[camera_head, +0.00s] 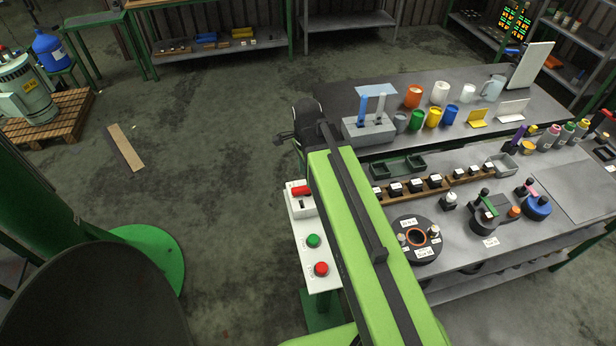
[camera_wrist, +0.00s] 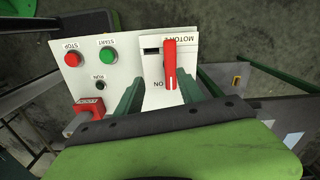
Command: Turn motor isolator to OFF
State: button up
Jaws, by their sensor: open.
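The motor isolator (camera_wrist: 153,68) is a white box on a white panel in the wrist view. Its lettering appears upside down. Its red handle (camera_wrist: 170,62) stands upright in the picture, with its lower end beside the word ON. My gripper (camera_wrist: 162,82) is open, with green fingers at the lower left and lower right of the handle. Nothing shows between them except the isolator face and handle; I cannot tell whether they touch it. In the head view the red handle (camera_head: 300,190) shows left of my green arm, lying sideways on the isolator box (camera_head: 299,207).
A green START button (camera_wrist: 107,55), a red STOP button (camera_wrist: 72,59), a dark RUN lamp (camera_wrist: 100,85) and a red labelled part (camera_wrist: 89,106) share the panel. In the head view, a crowded workbench (camera_head: 465,262) stands right of my arm.

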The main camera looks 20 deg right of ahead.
notch_tip(320, 180, up, 9)
jog(key=w+m+p, duration=0.2)
jog(key=p, duration=0.5)
jog(key=f+b, duration=1.1)
jog(key=b, duration=0.1)
jog(key=f+b, duration=0.6)
jog(key=shift+w+d+f, duration=0.1)
jog(key=shift+d+f, duration=0.25)
jog(key=shift+d, duration=0.05)
jog(key=shift+r, duration=0.15)
jog(key=shift+c, duration=0.2)
grip_shut()
